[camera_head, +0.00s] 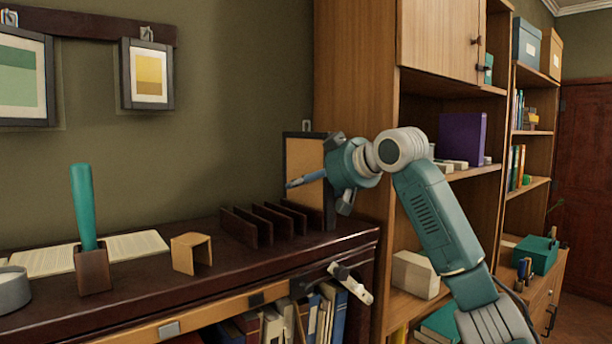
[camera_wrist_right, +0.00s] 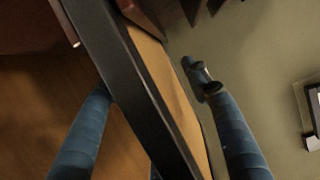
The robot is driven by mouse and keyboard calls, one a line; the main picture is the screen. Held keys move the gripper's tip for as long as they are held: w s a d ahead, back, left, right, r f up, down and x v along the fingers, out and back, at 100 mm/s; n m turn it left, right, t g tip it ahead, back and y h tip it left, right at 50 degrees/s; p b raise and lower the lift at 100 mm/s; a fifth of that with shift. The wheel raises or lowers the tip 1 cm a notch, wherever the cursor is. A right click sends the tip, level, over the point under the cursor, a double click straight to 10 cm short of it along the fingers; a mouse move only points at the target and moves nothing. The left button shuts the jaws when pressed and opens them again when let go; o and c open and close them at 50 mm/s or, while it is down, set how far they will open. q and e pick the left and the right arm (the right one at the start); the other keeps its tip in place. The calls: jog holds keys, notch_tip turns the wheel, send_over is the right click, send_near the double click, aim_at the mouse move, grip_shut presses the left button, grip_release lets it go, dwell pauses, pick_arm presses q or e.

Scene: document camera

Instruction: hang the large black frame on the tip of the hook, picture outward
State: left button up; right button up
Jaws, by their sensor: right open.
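The large black frame (camera_head: 304,155) stands upright at the right end of the dark cabinet top, behind a slotted rack. A plain tan face shows, and a small metal hanger (camera_head: 306,126) is at its top edge. My right gripper (camera_head: 307,179) is open in front of it. In the right wrist view the frame (camera_wrist_right: 142,85) passes between the two blue fingers of the gripper (camera_wrist_right: 160,110), with gaps visible on both sides. My arm hides the frame's right part. Metal hooks (camera_head: 146,33) sit on the dark wall rail (camera_head: 90,25). My left gripper is not in view.
A framed yellow picture (camera_head: 148,76) and a framed green picture (camera_head: 22,80) hang below the rail. The dark rack (camera_head: 268,222), a wooden block (camera_head: 191,253), a cup with a teal handle (camera_head: 92,270) and an open book (camera_head: 135,245) stand on the cabinet. A wooden bookcase (camera_head: 355,100) rises at right.

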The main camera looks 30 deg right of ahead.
jog(key=shift+s+r, duration=0.1)
grip_shut()
jog(key=shift+r, duration=0.1)
notch_tip(320, 180, up, 18)
jog(key=shift+a+r+p, duration=0.15)
jog(key=shift+r+p, duration=0.05)
jog(key=shift+p, duration=0.9)
jog(key=shift+r, duration=0.7)
